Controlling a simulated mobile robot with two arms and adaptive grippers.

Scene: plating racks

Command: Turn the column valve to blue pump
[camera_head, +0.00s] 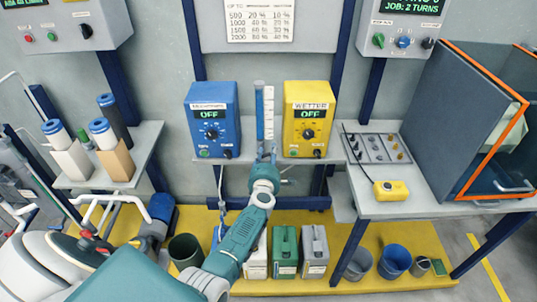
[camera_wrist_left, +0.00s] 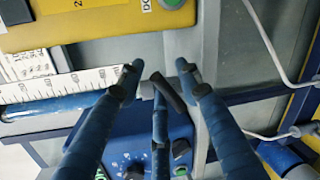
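The blue pump (camera_head: 227,110) and the yellow pump (camera_head: 293,121) stand on a shelf, both displays reading OFF. A clear graduated column (camera_head: 260,115) stands between them. My left gripper (camera_head: 266,154) is at the foot of the column and hides the valve in the head view. In the left wrist view, a dark bar that looks like the valve handle (camera_wrist_left: 174,97) lies slanted between the fingers of my left gripper (camera_wrist_left: 158,76). The fingers are spread apart; whether one touches the bar I cannot tell. My right gripper is out of view.
The left wrist view shows the yellow pump at the top and the blue pump at the bottom. Filter cartridges (camera_head: 109,130) stand on the left shelf. A parts tray (camera_head: 353,150) and a yellow pendant (camera_head: 391,190) lie on the right bench. Jugs and buckets stand below.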

